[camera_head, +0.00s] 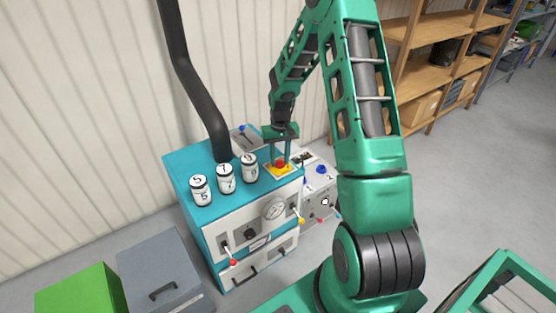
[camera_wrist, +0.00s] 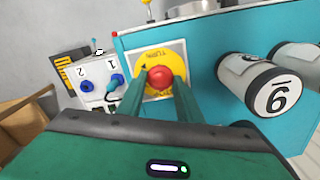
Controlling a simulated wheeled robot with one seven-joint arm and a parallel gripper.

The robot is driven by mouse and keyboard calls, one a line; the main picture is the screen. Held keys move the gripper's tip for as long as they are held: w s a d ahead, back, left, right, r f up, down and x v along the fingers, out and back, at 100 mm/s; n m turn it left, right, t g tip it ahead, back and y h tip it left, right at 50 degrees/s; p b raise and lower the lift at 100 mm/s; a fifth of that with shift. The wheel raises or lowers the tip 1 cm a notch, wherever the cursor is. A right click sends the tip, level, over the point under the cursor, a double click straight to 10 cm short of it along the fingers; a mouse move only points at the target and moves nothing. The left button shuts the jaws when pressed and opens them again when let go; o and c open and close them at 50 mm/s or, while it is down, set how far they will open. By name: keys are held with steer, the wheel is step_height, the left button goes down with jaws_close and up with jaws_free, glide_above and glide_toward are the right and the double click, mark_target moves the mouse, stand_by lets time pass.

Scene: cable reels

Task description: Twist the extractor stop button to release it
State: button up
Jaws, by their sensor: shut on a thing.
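The stop button (camera_wrist: 160,78) is a red knob on a yellow disc (camera_wrist: 153,60) marked "TURN" with arrows, set on a pale square plate. In the head view the red button (camera_head: 281,164) sits on top of the teal cabinet (camera_head: 215,219), near its right edge. My gripper (camera_wrist: 161,84) reaches down over the plate with one green finger on each side of the red knob, shut on it. In the head view my gripper (camera_head: 280,158) stands above the button from behind. The fingers hide part of the yellow disc's lettering.
Numbered white canisters (camera_head: 225,179) stand on the cabinet top left of the button; one (camera_wrist: 262,88) is close to my gripper in the wrist view. A black duct (camera_head: 195,85) rises behind them. A grey box with blue knobs (camera_head: 321,170) stands at the cabinet's right.

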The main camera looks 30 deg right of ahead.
steer(key=shift+m, duration=0.6)
steer(key=o, duration=1.1)
step_height(320, 180, up, 11)
steer(key=shift+f, duration=0.2)
